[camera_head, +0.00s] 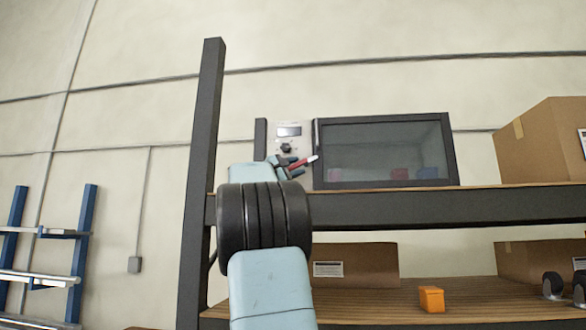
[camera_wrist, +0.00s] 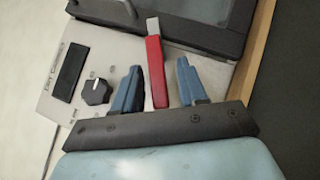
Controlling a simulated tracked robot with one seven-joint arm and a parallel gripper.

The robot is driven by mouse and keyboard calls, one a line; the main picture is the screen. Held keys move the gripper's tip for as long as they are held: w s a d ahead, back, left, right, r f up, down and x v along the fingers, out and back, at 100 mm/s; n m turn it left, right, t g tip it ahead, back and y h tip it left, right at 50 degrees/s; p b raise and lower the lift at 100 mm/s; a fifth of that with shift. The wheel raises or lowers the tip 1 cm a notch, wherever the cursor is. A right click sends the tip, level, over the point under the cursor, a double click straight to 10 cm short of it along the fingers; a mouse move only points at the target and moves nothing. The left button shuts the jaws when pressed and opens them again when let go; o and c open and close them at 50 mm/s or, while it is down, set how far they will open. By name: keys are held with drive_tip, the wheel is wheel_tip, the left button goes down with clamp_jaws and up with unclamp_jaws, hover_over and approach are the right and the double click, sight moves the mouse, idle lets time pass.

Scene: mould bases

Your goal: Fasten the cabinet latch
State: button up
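The cabinet (camera_head: 447,152) stands on the upper shelf, with a dark-framed glass door and a pale control panel (camera_wrist: 60,85) beside it. The latch (camera_head: 303,162) is a red lever with a pale grey tip; in the wrist view the red lever (camera_wrist: 156,72) has its tip pointing at the dark door frame (camera_wrist: 200,22). My gripper (camera_head: 288,164) is at the panel's lower part. In the wrist view its two blue fingers (camera_wrist: 158,68) stand on either side of the lever, with gaps on both sides. Whether the door is fully closed is unclear.
A black knob (camera_wrist: 97,91) and a dark display (camera_wrist: 70,74) sit on the panel left of the fingers. A shelf post (camera_head: 205,130) rises left of my arm. A cardboard box (camera_head: 540,145) stands right of the cabinet. An orange block (camera_head: 431,299) lies on the lower shelf.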

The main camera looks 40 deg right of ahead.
clamp_jaws()
drive_tip(key=shift+w+a+r+m+g+y, duration=0.1)
drive_tip(key=shift+r+m+g+y, duration=0.3)
drive_tip(key=shift+m+y, duration=0.7)
drive_tip(key=shift+w+r+m+g+y, duration=0.15)
drive_tip(key=shift+r+m+y, duration=0.35)
drive_tip(key=shift+m+y, duration=0.6)
drive_tip(key=shift+s, duration=0.1)
drive_tip(key=shift+o, duration=0.2)
unclamp_jaws()
drive_tip(key=shift+a, duration=0.1)
